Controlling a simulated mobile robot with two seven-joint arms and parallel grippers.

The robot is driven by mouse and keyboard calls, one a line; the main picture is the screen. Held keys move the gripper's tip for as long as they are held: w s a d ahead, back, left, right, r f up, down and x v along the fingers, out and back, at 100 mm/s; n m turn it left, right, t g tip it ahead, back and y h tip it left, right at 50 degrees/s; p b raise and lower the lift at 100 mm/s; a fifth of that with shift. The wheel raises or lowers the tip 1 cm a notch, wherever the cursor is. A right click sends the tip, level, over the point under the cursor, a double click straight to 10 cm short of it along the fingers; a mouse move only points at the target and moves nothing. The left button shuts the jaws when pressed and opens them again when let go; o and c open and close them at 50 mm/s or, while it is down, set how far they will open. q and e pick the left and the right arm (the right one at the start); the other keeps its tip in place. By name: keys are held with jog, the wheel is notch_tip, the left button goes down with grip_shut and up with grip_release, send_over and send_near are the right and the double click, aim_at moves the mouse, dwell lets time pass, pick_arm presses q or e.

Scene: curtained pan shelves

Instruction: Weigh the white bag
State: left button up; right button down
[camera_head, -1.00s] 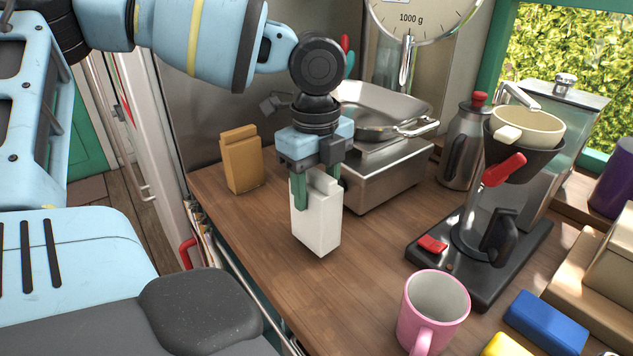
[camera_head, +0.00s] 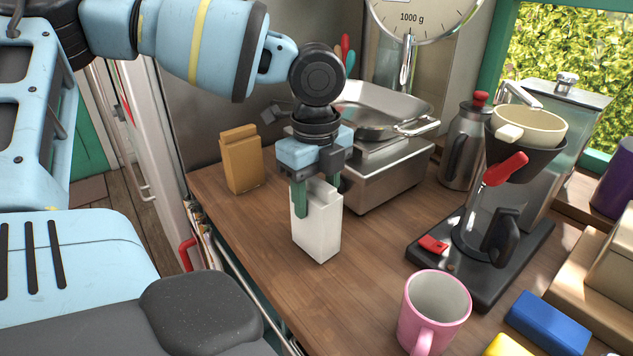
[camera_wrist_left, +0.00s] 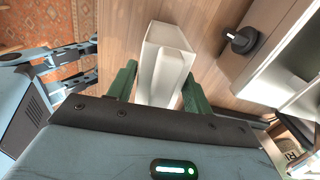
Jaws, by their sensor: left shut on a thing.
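The white bag (camera_head: 317,230) stands upright at the middle of the wooden counter; I cannot tell whether its base touches the wood. My left gripper (camera_head: 315,200) comes down from above with its green fingers shut on the bag's upper part. In the left wrist view the bag (camera_wrist_left: 163,62) sits between the two fingers (camera_wrist_left: 160,88). The scale has a round dial (camera_head: 415,18) marked 1000 g and a metal base (camera_head: 385,178) behind and right of the bag. A shallow metal pan (camera_head: 375,125) rests on top. My right gripper is not in view.
A brown bag (camera_head: 241,162) stands left of the scale. A coffee maker (camera_head: 480,250), a metal flask (camera_head: 464,145) and a pink mug (camera_head: 433,310) are to the right. A blue block (camera_head: 546,322) lies front right. Bare counter lies in front of the white bag.

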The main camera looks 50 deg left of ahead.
pick_arm(q)
jog(key=shift+f, duration=0.15)
jog(key=o, duration=1.5)
notch_tip(320, 180, up, 8)
jog(key=shift+f, duration=0.1)
jog(key=shift+c, duration=0.5)
grip_shut()
dwell(0.7)
